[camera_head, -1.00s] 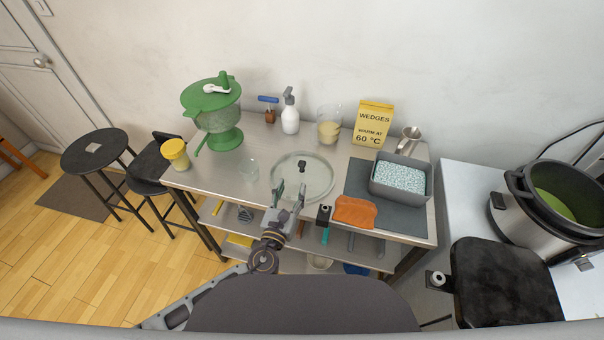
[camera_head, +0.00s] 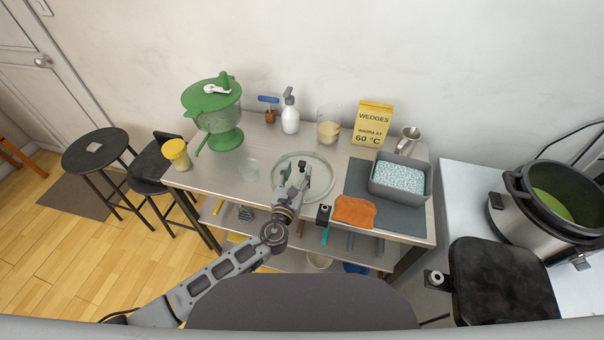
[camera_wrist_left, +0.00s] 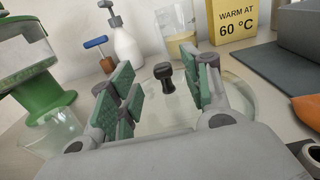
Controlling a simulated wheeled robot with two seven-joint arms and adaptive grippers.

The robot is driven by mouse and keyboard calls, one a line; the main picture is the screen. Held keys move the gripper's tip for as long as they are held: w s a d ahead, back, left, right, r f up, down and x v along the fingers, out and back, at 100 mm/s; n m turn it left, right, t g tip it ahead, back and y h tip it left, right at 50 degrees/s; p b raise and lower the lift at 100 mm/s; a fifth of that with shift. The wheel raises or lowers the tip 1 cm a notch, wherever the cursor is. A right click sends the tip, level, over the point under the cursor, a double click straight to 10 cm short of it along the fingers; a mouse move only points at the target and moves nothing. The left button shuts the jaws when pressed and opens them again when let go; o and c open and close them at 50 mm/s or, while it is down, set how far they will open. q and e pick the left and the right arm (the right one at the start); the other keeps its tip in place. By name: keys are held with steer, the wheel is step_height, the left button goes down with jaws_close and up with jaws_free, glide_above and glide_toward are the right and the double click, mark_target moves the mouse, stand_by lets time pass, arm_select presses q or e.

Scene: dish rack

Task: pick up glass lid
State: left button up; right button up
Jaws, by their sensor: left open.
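The glass lid (camera_head: 322,188) lies flat on the steel table, a clear disc with a pale rim. Its black knob (camera_head: 302,164) stands up from the middle. My left gripper (camera_head: 296,178) is open over the near part of the lid, its fingertips just short of the knob. In the left wrist view the knob (camera_wrist_left: 165,78) is ahead, between the two green-padded fingers (camera_wrist_left: 160,92) and apart from both. The lid (camera_wrist_left: 240,100) extends behind the fingers there, partly hidden by them. My right gripper is not in view.
A clear glass (camera_head: 249,170) stands left of the lid. An orange cloth (camera_head: 354,210) and grey tub (camera_head: 400,177) are to the right.

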mark_target(301, 166)
arm_select(q)
steer(key=shift+f+x, duration=0.15)
steer(key=shift+x, duration=1.15)
steer(key=shift+f+x, duration=0.2)
steer(key=shift+x, duration=1.1)
steer(key=shift+d, duration=0.1)
steer(key=shift+c, duration=0.2)
jaws_close()
steer(key=shift+r, duration=0.1)
